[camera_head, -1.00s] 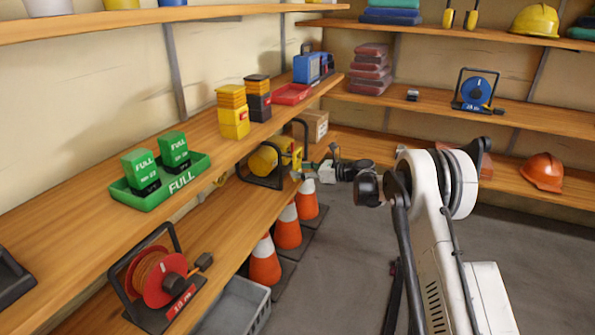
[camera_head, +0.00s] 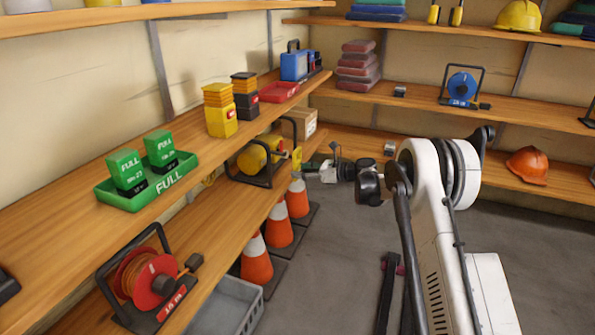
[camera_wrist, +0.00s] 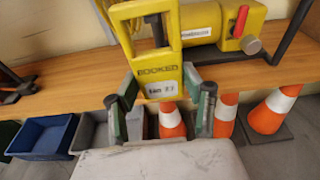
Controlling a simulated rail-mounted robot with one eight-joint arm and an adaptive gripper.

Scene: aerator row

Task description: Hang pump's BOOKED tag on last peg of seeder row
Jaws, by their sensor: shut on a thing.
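A yellow tag (camera_wrist: 155,68) marked BOOKED, with a small white label, is held upright between the two fingers of my gripper (camera_wrist: 160,92) in the wrist view. I cannot tell whether the loop is around that bar. The yellow pump (camera_wrist: 205,25) in a black frame stands just behind the tag. In the head view my gripper (camera_head: 318,168) is beside the pump (camera_head: 256,157) on the lower left shelf. No seeder row pegs are recognisable.
Orange and white cones (camera_head: 278,228) stand on the floor under the shelf edge, beside a grey crate (camera_head: 225,305). A red cable reel (camera_head: 145,280) sits nearer on the same shelf. A green FULL tray (camera_head: 115,193) is above. The floor to the right is open.

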